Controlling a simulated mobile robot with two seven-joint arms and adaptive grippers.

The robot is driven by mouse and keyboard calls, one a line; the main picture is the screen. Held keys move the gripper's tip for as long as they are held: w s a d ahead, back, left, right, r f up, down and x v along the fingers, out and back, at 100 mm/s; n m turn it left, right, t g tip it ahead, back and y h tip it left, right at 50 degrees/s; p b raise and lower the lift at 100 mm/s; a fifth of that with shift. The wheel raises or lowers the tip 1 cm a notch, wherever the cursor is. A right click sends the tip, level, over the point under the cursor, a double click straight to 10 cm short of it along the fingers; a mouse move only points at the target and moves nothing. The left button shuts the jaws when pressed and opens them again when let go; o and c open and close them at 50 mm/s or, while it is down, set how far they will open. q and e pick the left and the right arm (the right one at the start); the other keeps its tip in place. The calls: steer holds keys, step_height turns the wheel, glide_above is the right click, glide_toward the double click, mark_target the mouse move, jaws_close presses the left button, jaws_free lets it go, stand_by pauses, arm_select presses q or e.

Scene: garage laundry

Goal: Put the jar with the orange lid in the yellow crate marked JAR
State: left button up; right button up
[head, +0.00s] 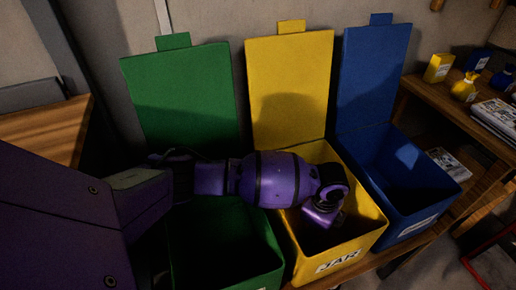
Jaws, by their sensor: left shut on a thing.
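The yellow crate (348,256) stands in the middle of the row, its front label reading JAR and its lid raised against the wall. My left arm reaches across the green crate from the left. My left gripper (328,214) points down into the mouth of the yellow crate and is shut on the jar. The jar and its orange lid are hidden below the wrist and in the crate's shadow, so I cannot tell how the jar is tilted. My right gripper is not in view.
A green crate (262,262) stands left of the yellow one, and a blue crate (440,188) right of it, both with lids up. A wooden shelf (455,112) at the right holds a yellow box (438,68), a yellow bag (464,88) and papers (494,115).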

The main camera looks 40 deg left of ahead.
arm_select(q)
steer(key=o, duration=1.3)
steer(key=shift+c, duration=0.2)
steer(key=shift+w, duration=0.1)
steer(key=shift+r, duration=0.35)
step_height(320, 180, up, 11)
steer(key=p, duration=0.4)
steer(key=shift+d, duration=0.1)
steer(key=shift+r, duration=0.6)
